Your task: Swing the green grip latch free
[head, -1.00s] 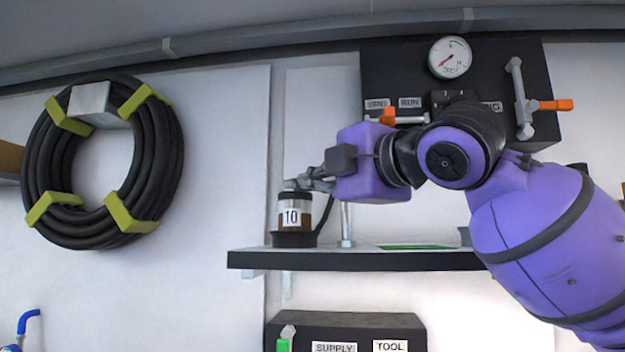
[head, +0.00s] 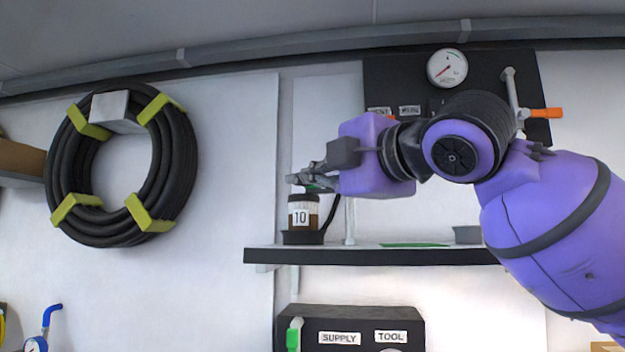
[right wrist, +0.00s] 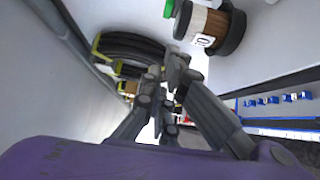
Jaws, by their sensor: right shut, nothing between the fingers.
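A small green piece (head: 316,188) shows under my right gripper's fingers, just above a brown jar (head: 302,212) marked 10 on the shelf. In the right wrist view a green piece (right wrist: 168,9) shows beside the jar's (right wrist: 208,26) top end. Another green grip (head: 293,339) stands at the left front of the black SUPPLY/TOOL box; I cannot tell which is the latch. My right gripper (head: 294,180) is shut and empty, just above the jar's top; its fingertips (right wrist: 174,72) are together in the wrist view. I cannot tell whether they touch anything. My left gripper is out of view.
The dark shelf (head: 370,256) bears the jar, a thin post (head: 349,222) and a flat green piece (head: 414,245). A black panel with a gauge (head: 447,68) and an orange-handled lever (head: 546,113) is behind my right arm. A coiled hose (head: 183,170) hangs at left.

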